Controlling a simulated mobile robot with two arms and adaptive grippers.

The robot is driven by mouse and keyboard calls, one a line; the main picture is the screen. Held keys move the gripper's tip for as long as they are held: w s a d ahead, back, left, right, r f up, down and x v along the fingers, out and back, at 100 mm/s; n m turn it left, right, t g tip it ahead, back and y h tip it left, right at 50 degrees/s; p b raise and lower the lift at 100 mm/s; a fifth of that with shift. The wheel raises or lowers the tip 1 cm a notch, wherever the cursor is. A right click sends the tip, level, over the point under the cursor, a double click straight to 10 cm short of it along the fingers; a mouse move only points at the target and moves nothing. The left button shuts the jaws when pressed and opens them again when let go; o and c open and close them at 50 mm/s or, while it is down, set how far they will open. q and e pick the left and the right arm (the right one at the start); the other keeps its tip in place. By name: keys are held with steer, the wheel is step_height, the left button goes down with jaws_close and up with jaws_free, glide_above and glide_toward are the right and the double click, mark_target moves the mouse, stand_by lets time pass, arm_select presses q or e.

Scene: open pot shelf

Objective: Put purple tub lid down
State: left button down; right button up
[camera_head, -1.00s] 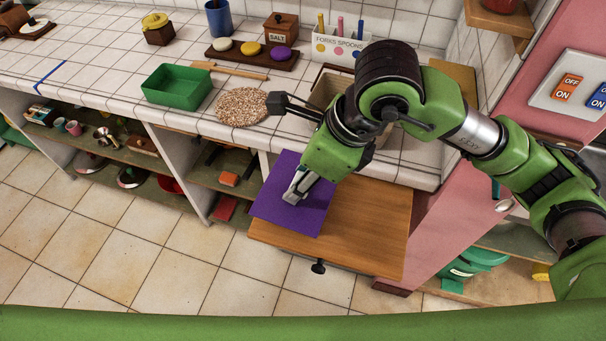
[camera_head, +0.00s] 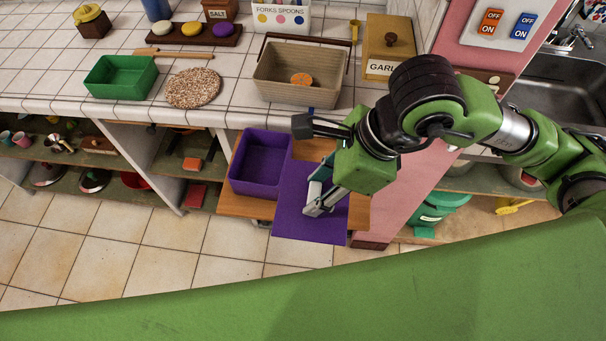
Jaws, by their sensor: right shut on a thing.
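The purple tub lid (camera_head: 310,224) is a flat purple panel at the lower middle. My right gripper (camera_head: 316,206) is shut on it, coming from above on the right. The open, empty purple tub (camera_head: 260,166) stands just left of the lid on the pulled-out wooden board (camera_head: 357,212). The lid overlaps the board and its front edge; I cannot tell whether it touches the board. My right arm hides part of the board's right side. My left gripper is not in view.
On the tiled counter stand a green tray (camera_head: 120,77), a round speckled mat (camera_head: 194,88) and a beige basket (camera_head: 299,86) with an orange item in it. A garlic box (camera_head: 389,53) is behind my arm. Open shelves lie below left.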

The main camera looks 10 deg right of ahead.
steer(key=shift+s+d+f, duration=0.25)
steer(key=shift+s+d, duration=0.05)
steer(key=shift+d, duration=0.3)
steer(key=shift+s+d+f, duration=0.25)
steer(key=shift+s+d, duration=0.05)
steer(key=shift+d, duration=0.25)
steer(key=shift+w+d+f, duration=0.2)
steer(key=shift+d, duration=0.05)
steer(key=w+d+f+p, duration=0.1)
steer(key=w+f, duration=0.2)
steer(key=w, duration=0.1)
steer(key=w+d+f+p, duration=0.2)
steer(key=w+f, duration=0.1)
steer(key=w, duration=0.1)
steer(key=w+d+f+p, duration=0.1)
steer(key=w+f+p, duration=0.1)
steer(key=w+f, duration=0.2)
steer(key=shift+w+d, duration=0.3)
steer(key=shift+w, duration=0.15)
step_height(320, 180, down, 2)
steer(key=shift+s+f+p, duration=0.1)
steer(key=shift+p, duration=1.05)
steer(key=shift+f, duration=0.3)
steer(key=shift+f, duration=0.1)
